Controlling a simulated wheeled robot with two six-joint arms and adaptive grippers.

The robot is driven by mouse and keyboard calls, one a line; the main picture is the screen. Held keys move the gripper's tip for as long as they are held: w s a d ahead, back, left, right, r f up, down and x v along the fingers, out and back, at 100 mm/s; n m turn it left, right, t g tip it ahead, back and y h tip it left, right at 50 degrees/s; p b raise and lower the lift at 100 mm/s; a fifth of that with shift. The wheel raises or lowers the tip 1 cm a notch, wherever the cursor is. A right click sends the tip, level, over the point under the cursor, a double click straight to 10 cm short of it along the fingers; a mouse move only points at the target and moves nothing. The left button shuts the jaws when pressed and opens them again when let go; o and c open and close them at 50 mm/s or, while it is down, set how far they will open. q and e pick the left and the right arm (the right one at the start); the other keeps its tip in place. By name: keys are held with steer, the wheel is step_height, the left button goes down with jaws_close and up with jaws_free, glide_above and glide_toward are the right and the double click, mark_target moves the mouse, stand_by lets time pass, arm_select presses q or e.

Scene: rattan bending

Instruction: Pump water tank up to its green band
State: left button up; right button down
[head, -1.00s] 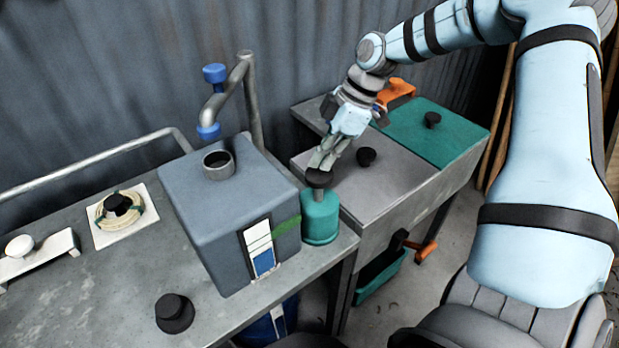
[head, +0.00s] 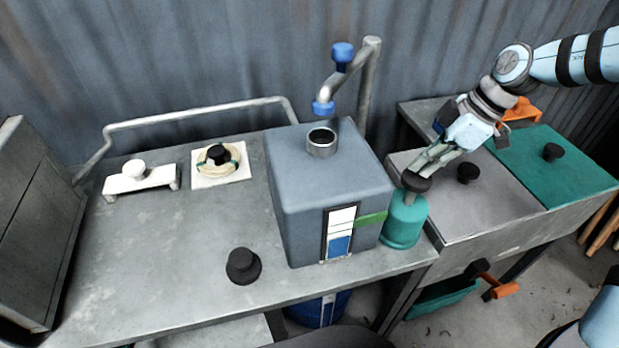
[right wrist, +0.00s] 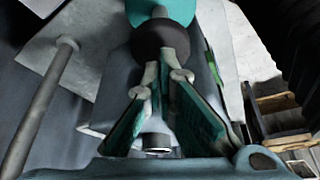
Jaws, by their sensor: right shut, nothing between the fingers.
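The grey water tank (head: 330,185) stands on the metal bench in the head view. Its front gauge (head: 340,234) shows blue in the lower part and white above. A green band (head: 371,219) crosses the tank's right corner, higher than the top of the blue. The teal pump (head: 404,226) stands right of the tank with a black knob (head: 416,183) on top. My right gripper (head: 426,166) is shut, its fingertips at the knob's top, seemingly touching it; the knob also shows in the right wrist view (right wrist: 160,38). My left gripper is not in view.
A blue-handled spout (head: 342,60) rises behind the tank. A black knob (head: 243,266), a coil on a white plate (head: 220,166) and a white-knobbed bracket (head: 139,178) are on the bench. Grey and green lidded bins (head: 470,205) stand to the right.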

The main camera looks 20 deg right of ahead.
mark_target(423, 178)
steer(key=shift+f+b, duration=2.25)
steer(key=shift+f, duration=0.6)
step_height(423, 178, up, 6)
steer(key=p, duration=0.5)
steer(key=shift+r, duration=0.25)
steer(key=shift+f, duration=0.2)
steer(key=shift+f+b, duration=2.75)
steer(key=shift+f, duration=0.35)
step_height(423, 178, up, 6)
steer(key=p, duration=0.5)
steer(key=shift+r, duration=0.25)
steer(key=shift+f, duration=0.15)
